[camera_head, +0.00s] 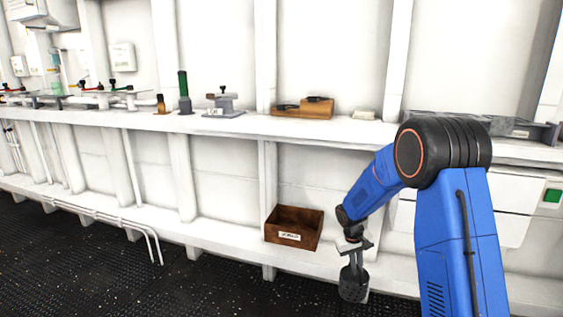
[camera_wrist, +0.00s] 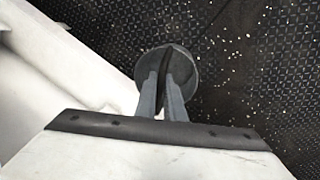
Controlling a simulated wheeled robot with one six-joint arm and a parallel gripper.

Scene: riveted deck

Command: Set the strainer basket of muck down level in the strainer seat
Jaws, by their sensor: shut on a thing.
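The strainer basket (camera_head: 353,284) is a dark grey perforated cup with an arched handle. It hangs below my gripper (camera_head: 353,250), in front of the lower ledge at the right, and looks roughly upright. In the wrist view, my gripper's two grey fingers (camera_wrist: 164,92) are closed on the dark handle. The round top of the basket (camera_wrist: 186,62) shows beyond them, over the dark floor beside the white ledge. I cannot make out the muck inside. I cannot identify the strainer seat in either view.
A brown open box (camera_head: 283,238) stands on the lower ledge (camera_head: 225,236), left of the basket. The long shelf (camera_head: 245,123) above holds a grey vise (camera_head: 223,103), a green-topped bottle (camera_head: 184,92) and a wooden block (camera_head: 305,108). A white pipe (camera_head: 120,221) runs low at left. The dark floor (camera_head: 100,262) is clear.

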